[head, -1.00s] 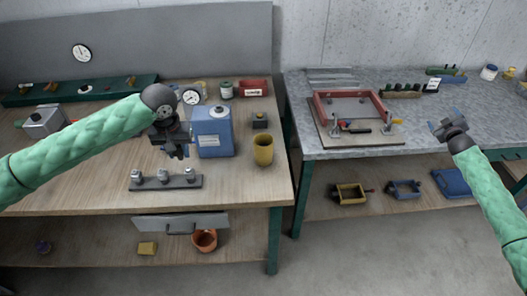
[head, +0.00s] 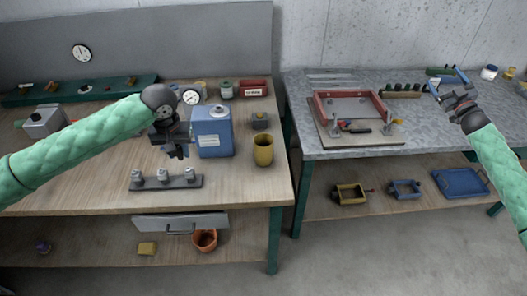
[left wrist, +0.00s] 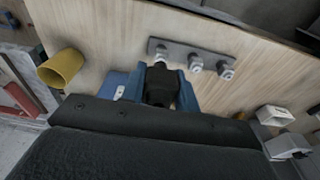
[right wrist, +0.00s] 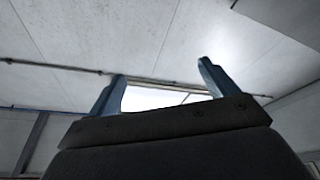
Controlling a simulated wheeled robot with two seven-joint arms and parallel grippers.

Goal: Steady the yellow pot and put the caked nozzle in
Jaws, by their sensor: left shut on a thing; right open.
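The yellow pot (head: 263,149) stands upright near the right end of the wooden bench. It also shows at the left of the left wrist view (left wrist: 60,69). My right gripper (head: 446,80) is open and empty, raised over the grey bench, far from the pot.
A dark bar (head: 166,182) with several metal fittings lies at the bench front. The blue container (head: 212,134) stands between my left gripper and the pot. A red-framed fixture (head: 350,106) is on the grey bench. An orange pot (head: 205,240) is on the lower shelf.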

